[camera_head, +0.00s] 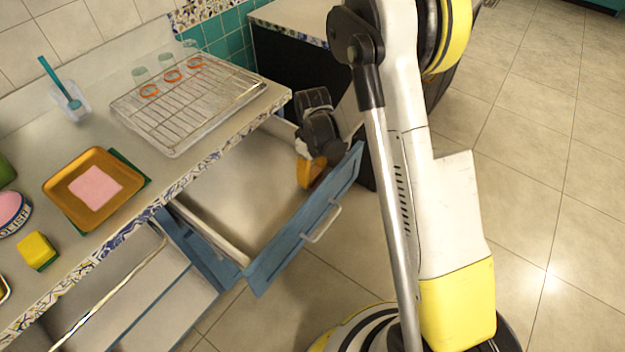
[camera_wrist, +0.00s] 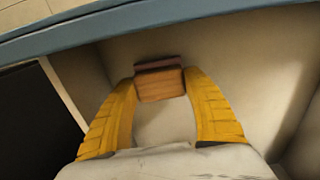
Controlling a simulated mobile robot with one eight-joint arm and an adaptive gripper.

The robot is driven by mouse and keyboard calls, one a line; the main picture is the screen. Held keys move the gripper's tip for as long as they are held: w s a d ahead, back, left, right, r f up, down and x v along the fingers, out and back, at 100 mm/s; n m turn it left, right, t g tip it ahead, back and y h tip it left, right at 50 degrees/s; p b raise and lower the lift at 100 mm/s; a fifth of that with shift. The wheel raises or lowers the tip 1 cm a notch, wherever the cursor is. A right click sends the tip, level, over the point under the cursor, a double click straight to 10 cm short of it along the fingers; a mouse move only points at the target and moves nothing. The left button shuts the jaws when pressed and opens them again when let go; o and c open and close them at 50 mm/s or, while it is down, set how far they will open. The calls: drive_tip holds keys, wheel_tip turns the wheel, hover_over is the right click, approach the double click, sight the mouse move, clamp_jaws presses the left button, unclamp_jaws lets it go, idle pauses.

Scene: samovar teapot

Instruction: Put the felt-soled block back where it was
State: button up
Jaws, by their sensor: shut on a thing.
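The felt-soled block (camera_wrist: 160,85) shows in the wrist view as a small brown wooden block with a dark reddish layer along its far side. My gripper (camera_wrist: 160,78) is shut on it, with a yellow finger on each side. In the head view my gripper (camera_head: 311,172) is inside the open blue-fronted drawer (camera_head: 300,232), near its front panel at the right end. The block is hidden there behind my fingers and wrist. I cannot tell whether it touches the drawer floor.
The rest of the drawer floor looks bare. On the counter are a wire rack (camera_head: 190,108) with glasses, an orange tray (camera_head: 68,178) with a pink cloth (camera_head: 95,187), a yellow-green sponge (camera_head: 37,249), a polish tin (camera_head: 12,212) and a cup with a teal brush (camera_head: 66,90). Another open compartment lies lower left.

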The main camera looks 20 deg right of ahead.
drive_tip(key=shift+f, duration=0.85)
drive_tip(key=shift+r, duration=0.1)
drive_tip(key=o, duration=1.2)
